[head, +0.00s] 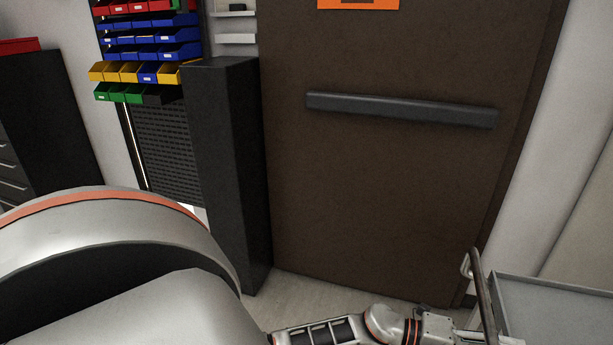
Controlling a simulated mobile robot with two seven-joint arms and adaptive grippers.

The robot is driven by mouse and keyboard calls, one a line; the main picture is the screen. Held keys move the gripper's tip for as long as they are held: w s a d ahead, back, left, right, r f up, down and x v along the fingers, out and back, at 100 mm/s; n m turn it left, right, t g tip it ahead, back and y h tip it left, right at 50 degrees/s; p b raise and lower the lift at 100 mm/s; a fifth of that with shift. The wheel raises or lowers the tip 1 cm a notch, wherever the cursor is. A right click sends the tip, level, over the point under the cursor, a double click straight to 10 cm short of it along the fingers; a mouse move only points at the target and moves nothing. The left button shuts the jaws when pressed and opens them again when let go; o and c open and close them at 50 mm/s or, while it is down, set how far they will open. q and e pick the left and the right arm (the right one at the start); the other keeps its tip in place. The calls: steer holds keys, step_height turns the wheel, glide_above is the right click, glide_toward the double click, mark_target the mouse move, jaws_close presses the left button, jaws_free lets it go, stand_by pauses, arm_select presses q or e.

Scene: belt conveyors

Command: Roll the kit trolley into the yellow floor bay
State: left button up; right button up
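The kit trolley (560,312) is at the lower right, cut off by the picture's edges. Its grey top tray and a dark curved handle bar (484,298) on a light bracket show. My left gripper (462,334) is at the bottom edge, close beside the handle bar on its left. Its fingertips are partly cut off and small, so I cannot tell whether they are closed on the bar. My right gripper is not in view. The yellow floor bay is not in view.
A brown door (390,190) with a dark push bar (400,110) stands ahead. A tall dark cabinet (228,170) is left of it, beside a rack of coloured bins (150,50). A dark drawer unit (40,130) stands far left. A little bare floor (330,290) shows before the door.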

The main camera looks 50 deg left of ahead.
arm_select(q)
steer(key=v, duration=0.9)
steer(key=shift+s+a, duration=0.2)
steer(key=shift+a, duration=0.05)
steer(key=s+a+f+n+y, duration=0.3)
steer(key=s+f+n+y, duration=0.3)
steer(key=n, duration=0.6)
steer(key=s+a+f+n+y, duration=0.3)
steer(key=s+f+n+y, duration=0.3)
steer(key=s+f+n, duration=0.4)
step_height(320, 180, down, 3)
steer(key=n, duration=0.3)
steer(key=shift+s+t, duration=0.3)
steer(key=shift+t, duration=0.1)
